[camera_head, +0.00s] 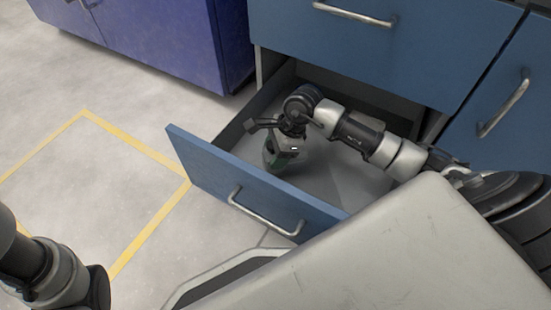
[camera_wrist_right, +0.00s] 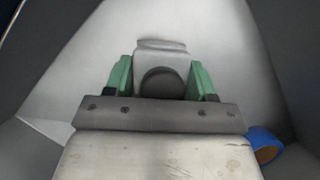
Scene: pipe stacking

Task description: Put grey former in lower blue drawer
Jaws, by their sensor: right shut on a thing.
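The lower blue drawer (camera_head: 205,168) is pulled open in the head view, with its grey inside showing. My right arm reaches over it from the right, and my right gripper (camera_head: 280,158) points down inside it. In the right wrist view, the green fingers of my right gripper (camera_wrist_right: 161,82) are shut on the grey former (camera_wrist_right: 161,62), one finger on each side. The former is over the drawer's grey floor; I cannot tell whether it touches it. My left arm shows at the lower left of the head view, but its gripper is out of view.
A blue ring-like thing (camera_wrist_right: 264,146) shows at the lower right of the right wrist view. A shut upper blue drawer (camera_head: 390,40) is above the open one. A purple cabinet (camera_head: 165,40) stands at the back left. The floor left of the drawer is clear, with yellow lines.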

